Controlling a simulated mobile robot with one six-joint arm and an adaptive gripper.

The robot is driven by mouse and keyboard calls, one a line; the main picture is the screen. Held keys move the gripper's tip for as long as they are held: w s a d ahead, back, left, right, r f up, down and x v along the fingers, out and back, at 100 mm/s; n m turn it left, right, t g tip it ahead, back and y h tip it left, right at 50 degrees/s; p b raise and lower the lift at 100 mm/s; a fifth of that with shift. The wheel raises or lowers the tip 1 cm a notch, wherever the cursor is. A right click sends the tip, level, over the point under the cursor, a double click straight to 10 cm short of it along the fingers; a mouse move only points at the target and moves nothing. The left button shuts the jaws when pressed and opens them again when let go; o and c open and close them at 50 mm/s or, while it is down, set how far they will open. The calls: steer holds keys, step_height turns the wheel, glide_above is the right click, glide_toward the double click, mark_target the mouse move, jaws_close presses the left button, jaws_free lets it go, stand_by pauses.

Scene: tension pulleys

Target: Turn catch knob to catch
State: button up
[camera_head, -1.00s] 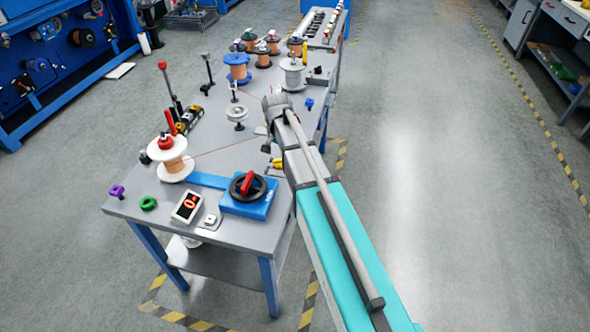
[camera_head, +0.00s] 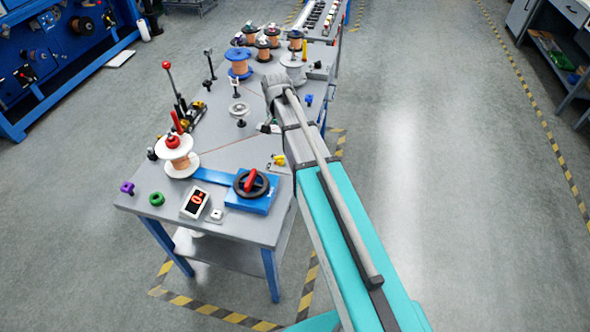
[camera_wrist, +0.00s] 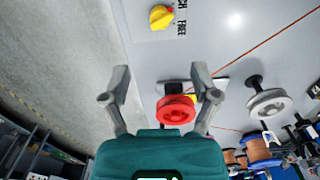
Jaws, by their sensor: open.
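My gripper (camera_wrist: 160,72) is open and empty. Its two fingers are spread below the knob in the wrist picture, apart from it. In the head view my arm reaches over the bench's right side, and the fingers are too small there to make out.
A red grooved wheel (camera_wrist: 176,109) shows between my fingers' bases, with a grey pulley (camera_wrist: 270,103) to the right. A copper line (camera_wrist: 262,44) runs across the panel. A blue handwheel box (camera_head: 252,199) and a wire spool (camera_head: 180,162) stand on the bench (camera_head: 222,160). Floor right is clear.

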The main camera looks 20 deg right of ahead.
steer(key=s+n, duration=0.6)
steer(key=s, duration=1.3)
steer(key=shift+s+r+n, duration=0.3)
steer(key=shift+s+r, duration=0.05)
steer(key=shift+c, duration=1.5)
steer(key=shift+a, duration=0.1)
